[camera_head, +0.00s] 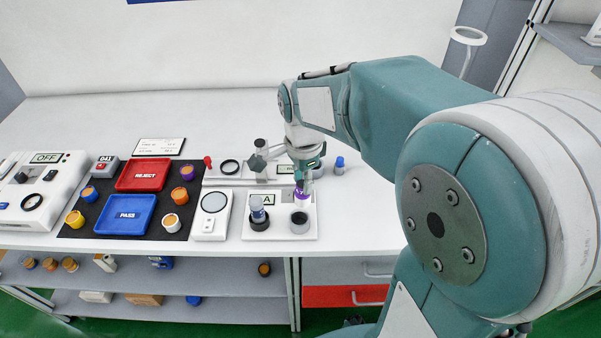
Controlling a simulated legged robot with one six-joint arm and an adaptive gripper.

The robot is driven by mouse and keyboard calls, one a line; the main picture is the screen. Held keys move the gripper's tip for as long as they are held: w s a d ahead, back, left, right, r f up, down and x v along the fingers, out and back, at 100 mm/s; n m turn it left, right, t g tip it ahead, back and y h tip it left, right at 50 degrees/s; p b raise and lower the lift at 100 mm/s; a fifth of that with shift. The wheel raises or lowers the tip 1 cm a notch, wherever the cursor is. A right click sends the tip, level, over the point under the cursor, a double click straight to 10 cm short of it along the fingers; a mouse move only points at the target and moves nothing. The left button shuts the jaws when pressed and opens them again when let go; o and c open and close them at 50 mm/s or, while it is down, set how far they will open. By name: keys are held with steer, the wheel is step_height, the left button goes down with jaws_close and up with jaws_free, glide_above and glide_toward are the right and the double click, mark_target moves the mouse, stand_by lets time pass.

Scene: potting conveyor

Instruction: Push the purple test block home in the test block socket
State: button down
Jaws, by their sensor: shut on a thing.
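My gripper (303,180) points down over the white socket plate at the right of the bench. It is shut on the purple test block (301,196), whose lower part shows below the fingers. The white plate (279,232), labelled A, bears two dark round sockets. The right socket (299,219) looks empty and lies just in front of the purple block in the picture. I cannot tell whether the purple block touches the plate.
Left of the plate is a white device with a round dial (214,202). Further left are a red REJECT tray (144,174), a blue PASS tray (126,215) and several coloured jars on a black mat. A fixture with a grey clamp stands behind. A blue-topped vial (339,166) stands right.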

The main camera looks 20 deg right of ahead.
mark_target(296, 193)
steer(key=shift+a+f, duration=0.75)
steer(key=shift+f, duration=0.55)
steer(key=shift+d+f, duration=0.5)
steer(key=shift+f, duration=0.25)
steer(key=shift+a+f, duration=0.25)
steer(key=shift+a, duration=0.05)
steer(key=shift+d, duration=0.2)
steer(key=shift+f, duration=2)
steer(key=shift+c, duration=1.4)
jaws_free()
